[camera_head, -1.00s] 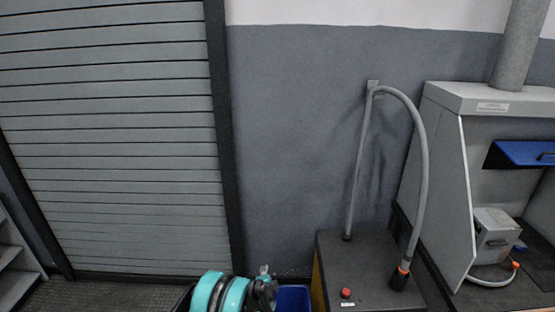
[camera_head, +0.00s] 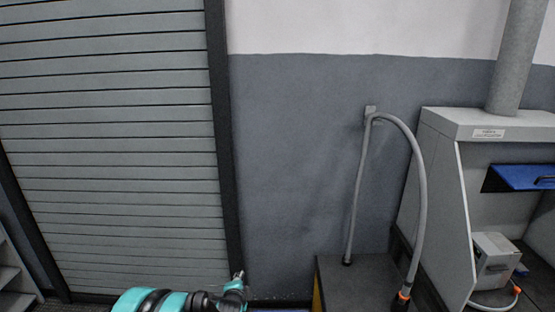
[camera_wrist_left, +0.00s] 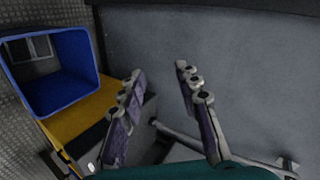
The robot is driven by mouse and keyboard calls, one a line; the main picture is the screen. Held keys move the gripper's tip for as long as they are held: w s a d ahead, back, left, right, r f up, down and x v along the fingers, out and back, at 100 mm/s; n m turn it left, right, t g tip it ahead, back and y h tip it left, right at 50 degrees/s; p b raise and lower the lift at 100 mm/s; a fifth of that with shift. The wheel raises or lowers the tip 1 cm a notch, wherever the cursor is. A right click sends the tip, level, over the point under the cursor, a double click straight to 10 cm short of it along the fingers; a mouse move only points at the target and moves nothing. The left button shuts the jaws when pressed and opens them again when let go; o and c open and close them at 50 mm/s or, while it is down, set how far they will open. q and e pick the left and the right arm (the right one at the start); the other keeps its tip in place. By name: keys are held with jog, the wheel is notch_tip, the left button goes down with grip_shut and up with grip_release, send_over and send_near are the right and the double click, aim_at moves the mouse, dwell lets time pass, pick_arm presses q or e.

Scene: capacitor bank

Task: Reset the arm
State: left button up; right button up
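My left gripper (camera_head: 238,282) is at the bottom of the head view, at the end of my teal and black arm, in front of the shutter's right post. In the left wrist view my left gripper (camera_wrist_left: 157,88) shows two fingers spread apart with nothing between them. Grey wall lies behind them. My right gripper is in neither view.
A dark-topped cabinet (camera_head: 345,285) carries a grey hose (camera_head: 421,190) arching from a wall bracket. A grey hood (camera_head: 437,200) with a blue shelf stands at right. A roller shutter (camera_head: 115,150) fills the left. The wrist view shows a blue bin (camera_wrist_left: 70,92) beside yellow surface.

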pick_arm(q)
jog(key=shift+s+a+r, duration=0.15)
jog(key=shift+a+r, duration=0.05)
jog(key=shift+r, duration=0.15)
